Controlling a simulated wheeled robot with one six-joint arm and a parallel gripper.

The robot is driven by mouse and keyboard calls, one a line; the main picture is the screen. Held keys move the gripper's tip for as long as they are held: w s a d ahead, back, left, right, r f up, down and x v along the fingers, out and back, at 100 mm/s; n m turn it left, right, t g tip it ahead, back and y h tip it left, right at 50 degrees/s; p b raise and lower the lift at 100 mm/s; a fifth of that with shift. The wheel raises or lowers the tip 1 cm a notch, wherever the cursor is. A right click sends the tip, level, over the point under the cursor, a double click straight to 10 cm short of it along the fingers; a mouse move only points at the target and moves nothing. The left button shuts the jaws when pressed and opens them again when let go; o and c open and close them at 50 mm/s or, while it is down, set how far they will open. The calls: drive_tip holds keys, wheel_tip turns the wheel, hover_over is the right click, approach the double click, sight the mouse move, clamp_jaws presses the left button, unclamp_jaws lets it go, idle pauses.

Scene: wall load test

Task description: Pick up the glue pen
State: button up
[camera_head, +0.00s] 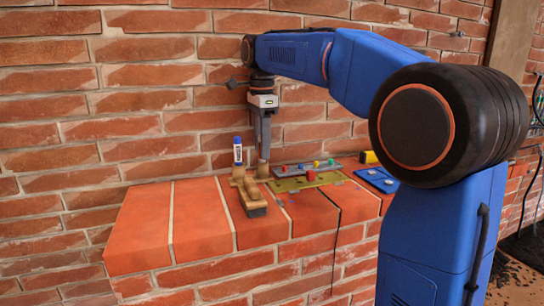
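The glue pen (238,155) appears to be the small upright white stick with a blue cap and blue marking. It stands near the brick wall, at the back end of a wooden brush-like object (246,192) on the brick ledge. My gripper (262,157) points down just to the right of the pen, with a small gap between them in the picture. Its fingers overlap in this view, so I cannot tell how far apart they are. Nothing is visibly held. The pen's lower end is hidden by the wooden object.
The brick ledge (200,232) is clear at its left. Right of my gripper lie a grey strip (290,171) and an olive plate (300,183) with small coloured pieces. A blue plate (378,180) and a yellow item (369,157) lie further right. The wall stands close behind.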

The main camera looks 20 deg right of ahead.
drive_tip(key=shift+f, duration=0.65)
clamp_jaws()
drive_tip(key=shift+r, duration=0.15)
